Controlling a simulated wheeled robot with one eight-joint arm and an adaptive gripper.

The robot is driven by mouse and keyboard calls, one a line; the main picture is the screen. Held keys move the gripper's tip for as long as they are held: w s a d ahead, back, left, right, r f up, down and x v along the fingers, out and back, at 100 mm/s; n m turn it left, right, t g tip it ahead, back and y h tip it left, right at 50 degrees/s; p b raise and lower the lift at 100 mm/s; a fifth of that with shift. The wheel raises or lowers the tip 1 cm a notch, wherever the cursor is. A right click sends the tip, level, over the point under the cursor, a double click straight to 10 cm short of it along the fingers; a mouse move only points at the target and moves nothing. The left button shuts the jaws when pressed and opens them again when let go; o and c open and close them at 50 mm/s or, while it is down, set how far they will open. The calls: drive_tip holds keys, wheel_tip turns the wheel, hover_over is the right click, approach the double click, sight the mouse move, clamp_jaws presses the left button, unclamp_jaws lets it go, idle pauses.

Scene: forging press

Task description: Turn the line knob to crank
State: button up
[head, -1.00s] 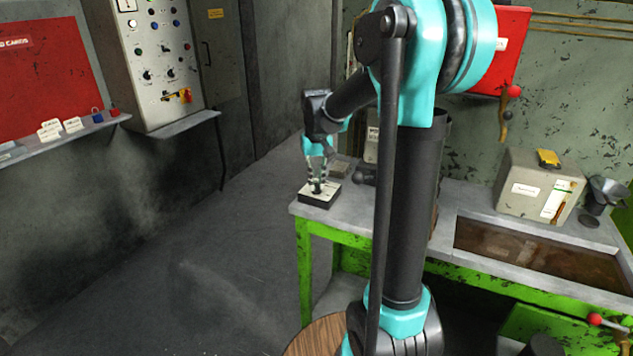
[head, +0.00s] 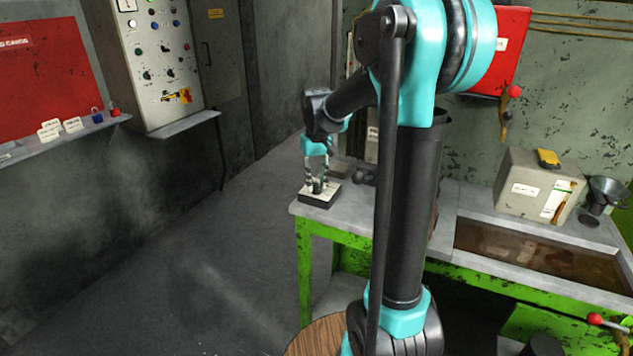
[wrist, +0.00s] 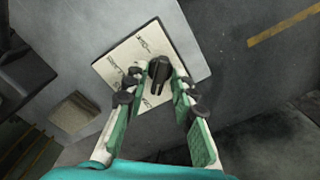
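The black line knob (wrist: 160,72) stands up from a square cream plate (wrist: 118,72) with small dark lettering, too small to read surely. In the head view this switch box (head: 319,200) sits at the near left corner of the bench. My gripper (head: 317,184) points down over it. In the wrist view my gripper (wrist: 158,76) is open, with one finger on each side of the knob. A gap seems to show between the fingers and the knob, so I see no firm grip. The knob's lower part is partly hidden in the head view.
The grey bench (head: 343,212) has green legs and a sunken tray (head: 530,250) at right. A beige box (head: 535,190) and a funnel-like cup (head: 605,192) stand behind it. A control panel (head: 155,65) hangs at left. The floor left of the bench is clear.

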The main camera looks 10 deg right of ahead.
sight(317, 184)
idle(0.3)
wheel_tip(317, 184, up, 12)
idle(0.5)
